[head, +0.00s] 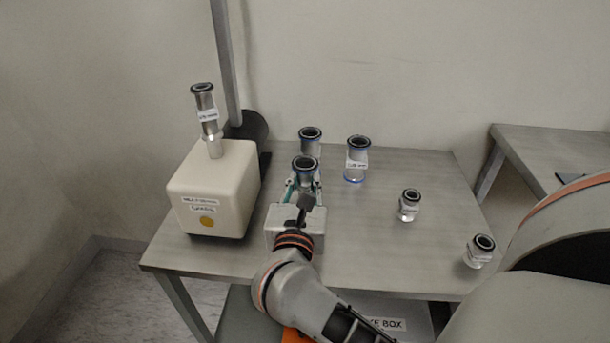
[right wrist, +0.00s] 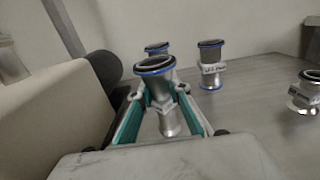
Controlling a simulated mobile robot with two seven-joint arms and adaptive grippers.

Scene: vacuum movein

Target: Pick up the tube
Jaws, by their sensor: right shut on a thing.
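A metal tube (head: 305,170) with a black rim and a blue ring stands near the middle of the table. My right gripper (head: 303,188) is shut on this tube, with its teal fingers on either side. In the right wrist view the held tube (right wrist: 156,72) leans slightly between the fingertips (right wrist: 160,98). I cannot tell whether its base touches the table. Two similar tubes stand behind it: one at the back (head: 310,137), partly hidden, and one with a label to the right (head: 357,158). My left gripper is not in view.
A cream box (head: 215,190) with a labelled tube fitting (head: 207,118) on top stands at the left. Two shorter fittings (head: 409,205) (head: 479,251) stand on the right of the grey table (head: 400,262). A dark cylinder (head: 248,126) and a pole (head: 225,60) are behind the box.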

